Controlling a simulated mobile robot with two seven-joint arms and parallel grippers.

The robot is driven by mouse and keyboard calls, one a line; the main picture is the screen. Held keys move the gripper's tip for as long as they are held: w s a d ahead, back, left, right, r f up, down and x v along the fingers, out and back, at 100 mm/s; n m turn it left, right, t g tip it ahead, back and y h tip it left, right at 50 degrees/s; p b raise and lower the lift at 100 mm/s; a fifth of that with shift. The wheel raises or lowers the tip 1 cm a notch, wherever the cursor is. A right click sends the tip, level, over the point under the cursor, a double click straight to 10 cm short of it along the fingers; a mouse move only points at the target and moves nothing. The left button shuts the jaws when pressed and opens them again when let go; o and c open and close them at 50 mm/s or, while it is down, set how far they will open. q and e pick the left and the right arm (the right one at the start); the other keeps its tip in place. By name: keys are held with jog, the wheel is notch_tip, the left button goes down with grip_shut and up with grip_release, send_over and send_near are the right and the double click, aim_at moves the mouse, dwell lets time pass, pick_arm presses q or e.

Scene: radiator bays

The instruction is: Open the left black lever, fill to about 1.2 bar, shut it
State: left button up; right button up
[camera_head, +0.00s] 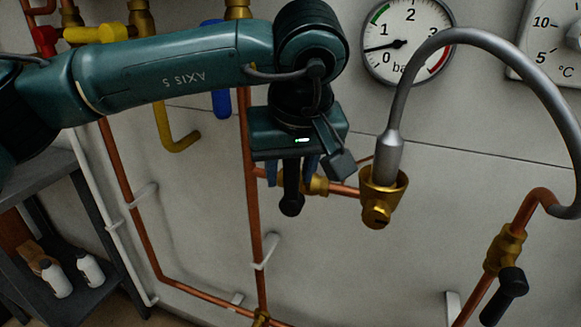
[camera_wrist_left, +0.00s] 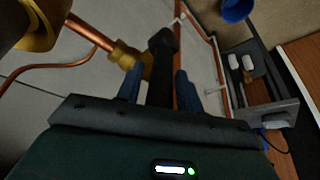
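The left black lever (camera_head: 291,198) hangs below a brass valve (camera_head: 318,184) on a short copper pipe and looks crosswise to that pipe. My left gripper (camera_head: 292,176) is at this lever, with a blue finger on each side. In the left wrist view the lever (camera_wrist_left: 160,62) stands between the fingers; a narrow gap seems to show on its left, and contact on the right is unclear. The round pressure gauge (camera_head: 408,40) has its needle between 0 and 1, at roughly 0.5 bar. My right gripper is not in view.
A grey hose (camera_head: 470,38) arches from a brass fitting (camera_head: 380,200) to the right pipe, which has a second black lever (camera_head: 505,295). A temperature dial (camera_head: 555,45) is at top right. Yellow handle (camera_head: 95,34) and shelf with white bottles (camera_head: 90,268) are left.

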pick_arm(q)
grip_shut()
dwell(0.3)
jog(key=h, duration=0.1)
jog(key=a+g+h+b, duration=0.1)
jog(key=a+h+b, duration=0.1)
jog(key=shift+w+f+n+h, duration=0.2)
jog(key=shift+w+n+h, duration=0.1)
jog(key=shift+h, duration=0.1)
jog(key=shift+o, duration=0.9)
grip_release()
jog(key=v, duration=0.7)
jog(key=shift+r, duration=0.25)
